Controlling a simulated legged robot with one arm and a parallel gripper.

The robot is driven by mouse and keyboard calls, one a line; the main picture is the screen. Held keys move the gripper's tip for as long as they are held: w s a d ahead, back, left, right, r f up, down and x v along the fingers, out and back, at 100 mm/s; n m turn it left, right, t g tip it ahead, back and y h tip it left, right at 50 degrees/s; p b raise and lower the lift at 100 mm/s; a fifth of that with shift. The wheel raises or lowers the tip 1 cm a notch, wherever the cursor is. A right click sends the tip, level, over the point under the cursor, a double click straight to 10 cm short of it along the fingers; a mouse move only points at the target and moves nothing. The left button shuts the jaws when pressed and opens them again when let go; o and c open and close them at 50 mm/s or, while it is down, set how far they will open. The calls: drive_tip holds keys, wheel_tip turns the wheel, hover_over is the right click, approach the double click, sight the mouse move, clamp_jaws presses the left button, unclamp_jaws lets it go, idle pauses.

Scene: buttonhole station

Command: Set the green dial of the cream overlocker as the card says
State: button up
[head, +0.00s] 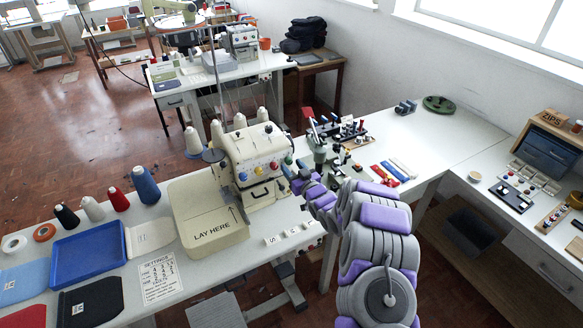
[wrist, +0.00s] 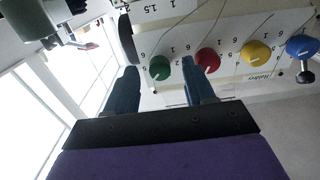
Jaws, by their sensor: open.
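The cream overlocker (head: 249,148) stands on the white table, with a row of coloured dials on its front. In the wrist view the green dial (wrist: 159,68) is at the left end of the row, with a pale pointer line and printed numbers around it. My gripper (wrist: 159,76) is open, its two dark blue fingertips on either side of the green dial; I cannot tell whether they touch it. In the head view my gripper (head: 302,182) is at the right end of the overlocker's front. The settings card (head: 160,278) lies at the table's front; its small print is hard to read.
Beside the green dial are the red (wrist: 207,61), yellow (wrist: 256,54) and blue (wrist: 303,46) dials. A cream tray marked LAY HERE (head: 215,235) is left of the overlocker. A blue tray (head: 92,258) and thread spools stand further left. Small tools lie to the right.

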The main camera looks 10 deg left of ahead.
drive_tip(key=shift+w+a, duration=0.35)
drive_tip(key=shift+w, duration=0.15)
